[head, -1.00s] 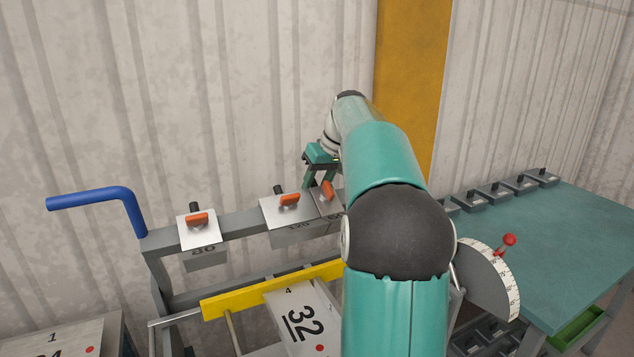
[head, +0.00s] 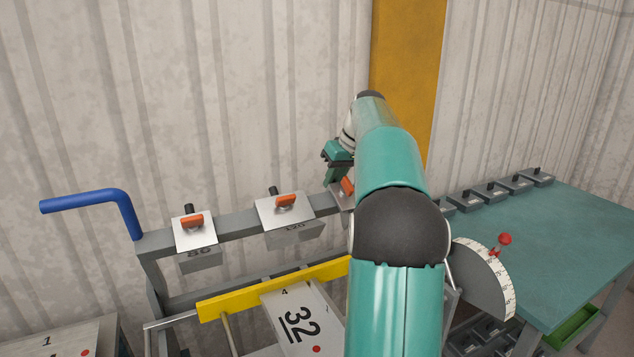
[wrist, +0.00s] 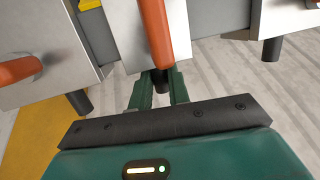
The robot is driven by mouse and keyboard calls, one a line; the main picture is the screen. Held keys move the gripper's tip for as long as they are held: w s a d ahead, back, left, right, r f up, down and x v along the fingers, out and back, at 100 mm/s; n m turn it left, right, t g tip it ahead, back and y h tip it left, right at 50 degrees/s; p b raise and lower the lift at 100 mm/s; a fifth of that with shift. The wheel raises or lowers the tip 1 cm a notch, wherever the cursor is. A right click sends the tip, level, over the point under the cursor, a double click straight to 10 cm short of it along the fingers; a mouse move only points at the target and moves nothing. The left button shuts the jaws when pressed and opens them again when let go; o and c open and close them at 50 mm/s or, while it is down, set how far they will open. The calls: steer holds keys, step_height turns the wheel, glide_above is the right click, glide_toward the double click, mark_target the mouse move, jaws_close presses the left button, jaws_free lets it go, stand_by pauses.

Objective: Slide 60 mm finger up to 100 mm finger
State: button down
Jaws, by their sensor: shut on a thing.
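My gripper (head: 335,178) is shut on the finger with an orange lever, taken as the 60 mm finger (head: 346,190), on the grey beam. Its number is hidden. In the wrist view my gripper (wrist: 160,88) closes on the dark pin behind the orange lever (wrist: 154,35) of this finger. Another silver finger plate (wrist: 45,55) with an orange lever stands at the left there, a narrow strip of beam between the two. It may be the 100 mm finger; its number does not show. My arm hides that stretch in the head view.
The 120 finger (head: 285,212) and 80 finger (head: 194,232) sit further left on the grey beam (head: 237,222). A blue handle (head: 90,201) rises at the left end. A green table (head: 550,240) and a dial with a red knob (head: 504,239) are at the right.

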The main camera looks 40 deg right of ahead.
steer(key=shift+s+d, duration=0.15)
steer(key=shift+d, duration=0.4)
steer(key=shift+s+d, duration=0.15)
steer(key=shift+d, duration=0.35)
steer(key=c, duration=1.3)
jaws_free()
steer(key=v, duration=1.3)
steer(key=shift+s+r, duration=0.15)
steer(key=shift+r, duration=0.25)
